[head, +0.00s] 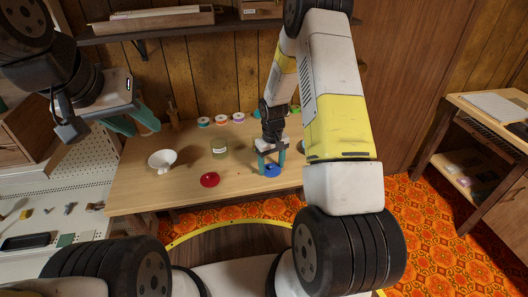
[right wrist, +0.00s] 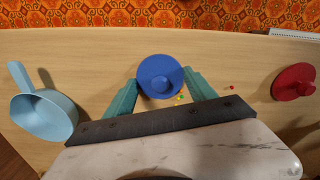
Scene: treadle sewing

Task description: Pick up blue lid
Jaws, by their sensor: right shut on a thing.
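The blue lid (head: 271,171) is a round disc with a knob, near the front right of the wooden table. It also shows in the right wrist view (right wrist: 160,76), between the teal fingers. My right gripper (head: 271,163) points down and is shut on the blue lid. In the right wrist view my right gripper's fingers (right wrist: 160,92) touch or nearly touch its two sides. Whether the lid is clear of the tabletop cannot be told. My left gripper (head: 133,121) is at the upper left, above the table's left end, with its teal fingers apart and empty.
A red lid (head: 210,180), a white funnel-like bowl (head: 162,159) and a greenish jar (head: 219,149) stand left of the blue lid. Several spools (head: 221,120) line the back. A light blue handled pot (right wrist: 45,114) is in the right wrist view. Bare tabletop (head: 135,186) lies front left.

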